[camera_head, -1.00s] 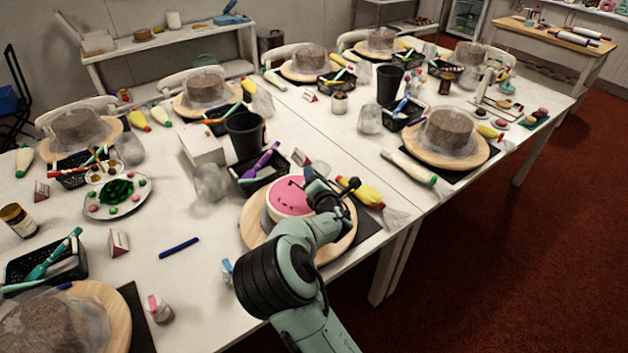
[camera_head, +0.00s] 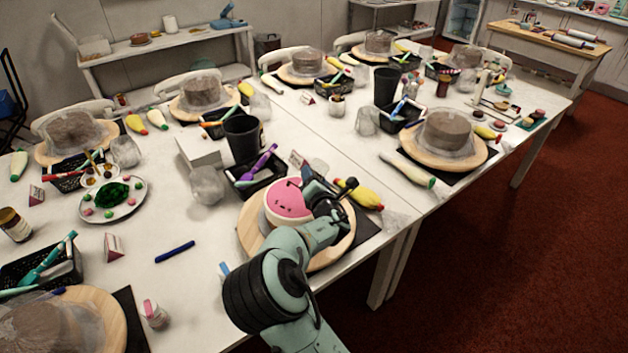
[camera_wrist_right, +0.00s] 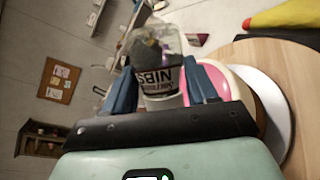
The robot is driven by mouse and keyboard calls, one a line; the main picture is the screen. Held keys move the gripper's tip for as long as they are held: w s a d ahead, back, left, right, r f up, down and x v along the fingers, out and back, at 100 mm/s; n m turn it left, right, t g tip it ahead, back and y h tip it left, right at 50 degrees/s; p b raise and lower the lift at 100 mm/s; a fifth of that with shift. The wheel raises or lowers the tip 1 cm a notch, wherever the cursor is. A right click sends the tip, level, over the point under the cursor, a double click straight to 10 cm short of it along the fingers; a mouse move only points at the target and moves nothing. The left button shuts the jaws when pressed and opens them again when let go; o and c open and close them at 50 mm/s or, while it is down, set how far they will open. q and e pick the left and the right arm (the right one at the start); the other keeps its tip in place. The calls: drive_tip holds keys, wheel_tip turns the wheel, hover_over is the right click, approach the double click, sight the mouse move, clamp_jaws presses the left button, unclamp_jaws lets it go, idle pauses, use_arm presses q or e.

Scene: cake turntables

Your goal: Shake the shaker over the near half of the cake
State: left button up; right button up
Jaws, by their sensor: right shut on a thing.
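The cake (camera_head: 287,203) has a pink top and white side, and stands on a round wooden turntable (camera_head: 247,238) at the near table edge. My right gripper (camera_head: 322,196) is at the cake's right side in the head view, covering part of it. In the right wrist view, my right gripper (camera_wrist_right: 162,88) has its blue fingers shut around a clear shaker (camera_wrist_right: 156,62) with a dark-lettered label and coloured contents. The cake's pink and white edge (camera_wrist_right: 245,85) shows just right of the fingers there. In the head view the shaker is largely hidden by the gripper. My left gripper is out of view.
A black basket (camera_head: 262,182) with a purple tool stands behind the turntable, beside a black cup (camera_head: 243,137). A yellow piping bag (camera_head: 361,194) lies just right of the gripper. A blue pen (camera_head: 175,251) lies on clear table to the left.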

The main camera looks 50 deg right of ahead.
drive_tip(key=shift+a+f, duration=0.15)
drive_tip(key=shift+a, duration=0.1)
